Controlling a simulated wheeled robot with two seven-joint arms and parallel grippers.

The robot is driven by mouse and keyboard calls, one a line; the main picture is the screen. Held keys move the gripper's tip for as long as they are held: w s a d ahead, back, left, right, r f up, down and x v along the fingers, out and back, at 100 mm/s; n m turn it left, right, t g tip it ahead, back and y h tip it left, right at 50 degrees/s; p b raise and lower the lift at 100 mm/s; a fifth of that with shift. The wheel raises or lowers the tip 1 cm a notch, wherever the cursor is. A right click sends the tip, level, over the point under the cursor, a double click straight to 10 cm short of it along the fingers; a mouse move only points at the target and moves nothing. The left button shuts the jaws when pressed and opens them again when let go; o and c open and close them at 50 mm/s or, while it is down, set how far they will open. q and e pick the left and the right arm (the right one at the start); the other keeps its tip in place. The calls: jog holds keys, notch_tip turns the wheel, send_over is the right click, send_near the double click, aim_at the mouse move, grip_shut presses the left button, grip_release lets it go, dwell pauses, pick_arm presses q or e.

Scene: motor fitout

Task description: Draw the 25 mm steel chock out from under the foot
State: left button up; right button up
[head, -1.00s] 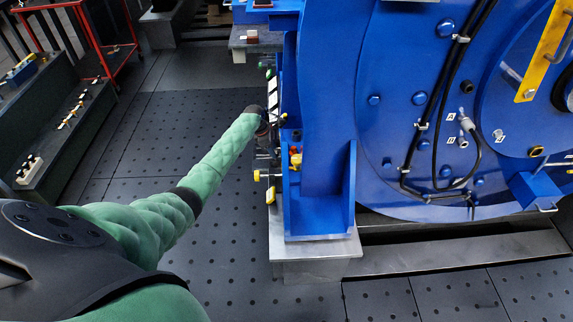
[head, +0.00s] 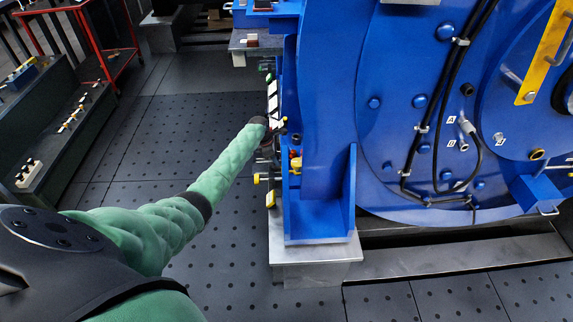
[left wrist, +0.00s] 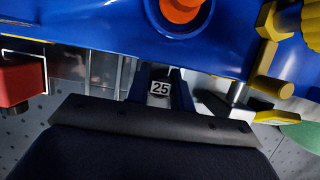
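The steel chock shows in the left wrist view by its white "25" tag (left wrist: 160,88), at the edge of the blue machine foot (left wrist: 100,45). The rest of its body is mostly hidden. My left gripper (left wrist: 161,80) has one finger on each side of the tag. I cannot tell whether the fingers touch the chock or stand a little apart from it. In the head view my left gripper (head: 277,128) is at the left side of the blue foot (head: 320,215), small and partly hidden by my arm. My right gripper is not in view.
A red block (left wrist: 20,82) is at the left in the left wrist view. Yellow parts (left wrist: 275,75) stick out at the right, close to my fingers. An orange cap (left wrist: 180,8) is above. In the head view the perforated floor (head: 225,245) left of the foot is clear.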

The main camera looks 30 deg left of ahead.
pick_arm(q)
grip_shut()
jog(key=shift+s+a, duration=0.1)
jog(key=shift+a, duration=0.05)
jog(key=shift+s+a+p, duration=0.45)
jog(key=shift+a+p, duration=0.2)
jog(key=shift+a, duration=0.05)
jog(key=shift+s+a+p, duration=0.4)
jog(key=shift+a, duration=0.25)
jog(key=shift+s+a+p, duration=0.4)
jog(key=shift+a, duration=0.25)
jog(key=shift+s+a+p, duration=0.35)
jog(key=shift+s+a, duration=0.1)
jog(key=shift+a, duration=0.25)
jog(key=shift+s+a+p, duration=0.35)
jog(key=shift+s+a, duration=0.05)
jog(key=shift+a, duration=0.3)
jog(key=shift+s+a+p, duration=0.35)
jog(key=shift+s+a, duration=0.1)
jog(key=shift+a, duration=0.25)
jog(key=shift+r, duration=0.15)
jog(key=shift+r+p, duration=2.4)
jog(key=shift+p, duration=0.45)
jog(key=shift+r, duration=0.1)
